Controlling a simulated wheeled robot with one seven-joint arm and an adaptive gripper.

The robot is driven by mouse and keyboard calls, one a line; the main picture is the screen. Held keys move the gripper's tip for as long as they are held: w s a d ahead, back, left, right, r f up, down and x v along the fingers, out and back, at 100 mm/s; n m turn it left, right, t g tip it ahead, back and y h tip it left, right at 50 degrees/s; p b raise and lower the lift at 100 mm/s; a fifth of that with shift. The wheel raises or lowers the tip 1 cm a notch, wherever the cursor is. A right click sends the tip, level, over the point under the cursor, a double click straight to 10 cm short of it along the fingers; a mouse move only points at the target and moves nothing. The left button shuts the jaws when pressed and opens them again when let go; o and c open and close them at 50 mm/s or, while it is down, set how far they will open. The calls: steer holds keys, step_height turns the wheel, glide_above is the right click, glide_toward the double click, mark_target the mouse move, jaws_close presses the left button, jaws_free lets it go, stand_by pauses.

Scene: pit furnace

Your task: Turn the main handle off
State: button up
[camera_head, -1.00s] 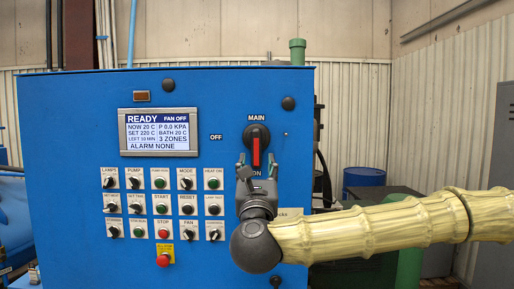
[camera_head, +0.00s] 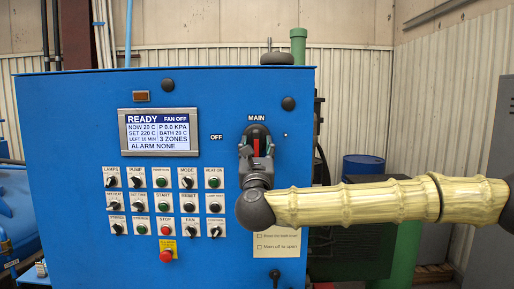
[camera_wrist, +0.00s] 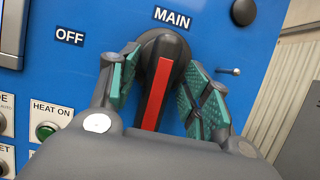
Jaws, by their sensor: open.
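The main handle (camera_head: 256,146) is a black rotary knob with a red bar, under the MAIN label on the blue panel. In the wrist view the main handle (camera_wrist: 154,93) stands between my fingers, its red bar pointing down, slightly tilted, away from the OFF label (camera_wrist: 70,37) at its left. My gripper (camera_head: 256,150) is in front of the handle's lower part; in the wrist view my gripper (camera_wrist: 158,85) is open, with green pads on either side of the handle. The left pad is close to the knob; I cannot tell whether it touches. The ON label is hidden behind my gripper.
The blue panel (camera_head: 80,110) carries a display (camera_head: 158,132) reading READY, ALARM NONE. Several knobs and buttons sit left of my gripper, with a red stop button (camera_head: 166,255) at the bottom.

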jaws_close()
steer(key=shift+d+f, duration=0.1)
